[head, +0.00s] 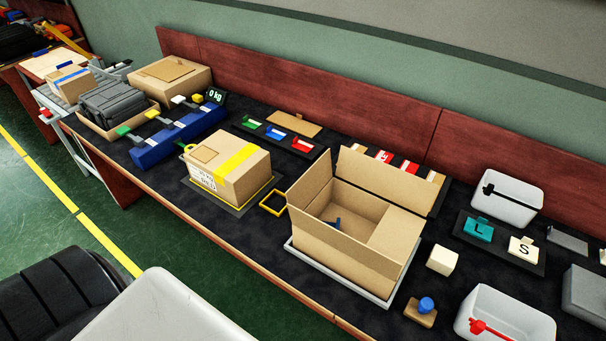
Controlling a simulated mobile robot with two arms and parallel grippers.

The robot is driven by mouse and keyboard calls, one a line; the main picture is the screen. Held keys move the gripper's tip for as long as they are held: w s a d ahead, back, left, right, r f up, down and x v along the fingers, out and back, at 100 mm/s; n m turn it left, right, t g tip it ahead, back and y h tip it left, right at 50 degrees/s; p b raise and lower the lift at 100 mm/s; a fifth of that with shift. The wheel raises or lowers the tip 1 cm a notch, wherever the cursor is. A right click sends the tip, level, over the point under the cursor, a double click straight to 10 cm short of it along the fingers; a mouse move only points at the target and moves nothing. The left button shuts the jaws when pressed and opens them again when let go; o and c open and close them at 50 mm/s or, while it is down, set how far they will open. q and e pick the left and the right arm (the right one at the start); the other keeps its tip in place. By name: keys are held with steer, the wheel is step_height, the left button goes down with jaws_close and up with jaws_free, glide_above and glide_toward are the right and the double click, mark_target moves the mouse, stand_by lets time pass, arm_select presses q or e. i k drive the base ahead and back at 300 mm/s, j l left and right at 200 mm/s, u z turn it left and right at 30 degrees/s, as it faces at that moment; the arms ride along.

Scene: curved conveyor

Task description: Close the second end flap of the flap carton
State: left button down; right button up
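The flap carton (335,257) stands open-topped on a pale grey plate (386,300) near the front edge of the bench. Its left end flap (309,181) stands up. Its long back flap (385,180) also stands up and leans back. At the right end a lighter panel (397,233) lies folded inward, covering that side of the opening. The front flap is hard to tell from the front wall. A small dark blue item (337,222) shows inside the carton. Neither of my grippers is in view.
A taped carton (228,173) and a yellow square frame (273,203) lie left of the flap carton. At right are a cream cube (442,260), a blue-knobbed stamp (421,311) and white bins (505,199). Striped cards lie behind the back flap.

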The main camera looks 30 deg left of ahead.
mark_target(300, 194)
steer(key=i+j, duration=0.1)
steer(key=j, duration=0.5)
steer(key=i+j, duration=0.1)
steer(key=j, duration=0.55)
